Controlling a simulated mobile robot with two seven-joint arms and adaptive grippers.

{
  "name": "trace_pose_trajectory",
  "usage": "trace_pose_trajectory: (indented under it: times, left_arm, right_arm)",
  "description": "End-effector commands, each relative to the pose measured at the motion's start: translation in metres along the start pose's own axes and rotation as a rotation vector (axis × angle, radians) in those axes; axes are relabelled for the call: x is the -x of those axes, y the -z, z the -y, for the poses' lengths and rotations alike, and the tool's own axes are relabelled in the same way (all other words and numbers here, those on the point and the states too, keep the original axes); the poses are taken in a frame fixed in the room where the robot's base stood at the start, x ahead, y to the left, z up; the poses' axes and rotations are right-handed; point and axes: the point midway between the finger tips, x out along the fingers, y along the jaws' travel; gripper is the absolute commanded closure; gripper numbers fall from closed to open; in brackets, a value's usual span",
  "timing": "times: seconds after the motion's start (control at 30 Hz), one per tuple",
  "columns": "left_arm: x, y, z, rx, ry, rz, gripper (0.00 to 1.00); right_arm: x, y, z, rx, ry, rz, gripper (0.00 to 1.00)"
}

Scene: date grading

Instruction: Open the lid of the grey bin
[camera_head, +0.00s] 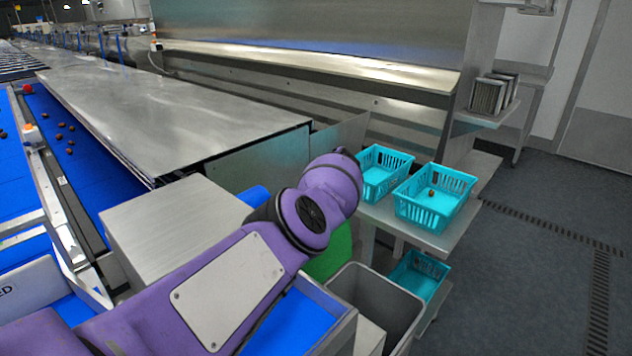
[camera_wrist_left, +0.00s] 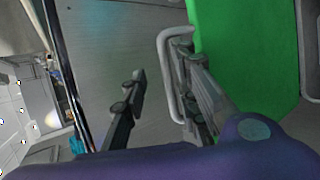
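The grey bin (camera_head: 378,303) stands at the lower middle of the head view, its top open and its inside showing. A green panel, seemingly its lid (camera_head: 332,257), stands raised behind the bin's opening, partly hidden by my purple left arm. In the left wrist view the green lid (camera_wrist_left: 245,50) fills the upper right, with a pale grey bar handle (camera_wrist_left: 163,58) along its left edge. My left gripper (camera_wrist_left: 160,95) is open, fingers apart, with the handle between them, close to the right finger. I cannot tell whether they touch. My right gripper is not in view.
Two turquoise baskets (camera_head: 375,172) (camera_head: 436,195) stand on a metal shelf (camera_head: 410,236) behind the bin. Another turquoise basket (camera_head: 418,275) sits lower, right of the bin. A steel box (camera_head: 170,225) and blue conveyor (camera_head: 75,150) lie to the left. The floor (camera_head: 540,270) at right is clear.

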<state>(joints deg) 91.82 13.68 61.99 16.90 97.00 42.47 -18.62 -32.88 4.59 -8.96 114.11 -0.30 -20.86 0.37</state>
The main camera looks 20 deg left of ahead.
Motion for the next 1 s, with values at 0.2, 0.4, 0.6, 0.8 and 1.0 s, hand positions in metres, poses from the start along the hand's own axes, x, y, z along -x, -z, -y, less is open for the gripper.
trace_pose_trajectory:
  times: [0.2, 0.4, 0.6, 0.8, 1.0]
  left_arm:
    - [-0.001, 0.001, 0.004, 0.000, 0.005, -0.002, 0.73]
    - [0.007, -0.004, 0.004, 0.003, 0.004, 0.004, 0.73]
    - [0.019, -0.002, 0.005, 0.005, 0.005, 0.001, 0.73]
    - [0.041, 0.000, 0.005, 0.003, 0.004, -0.001, 0.73]
    - [0.071, 0.000, 0.004, 0.003, 0.004, -0.001, 0.73]
  right_arm:
    - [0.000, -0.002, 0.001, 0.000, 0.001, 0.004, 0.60]
    - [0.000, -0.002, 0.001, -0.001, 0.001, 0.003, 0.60]
    - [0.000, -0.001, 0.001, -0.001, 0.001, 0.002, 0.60]
    - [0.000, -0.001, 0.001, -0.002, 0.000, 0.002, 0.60]
    - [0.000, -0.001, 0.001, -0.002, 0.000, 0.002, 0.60]
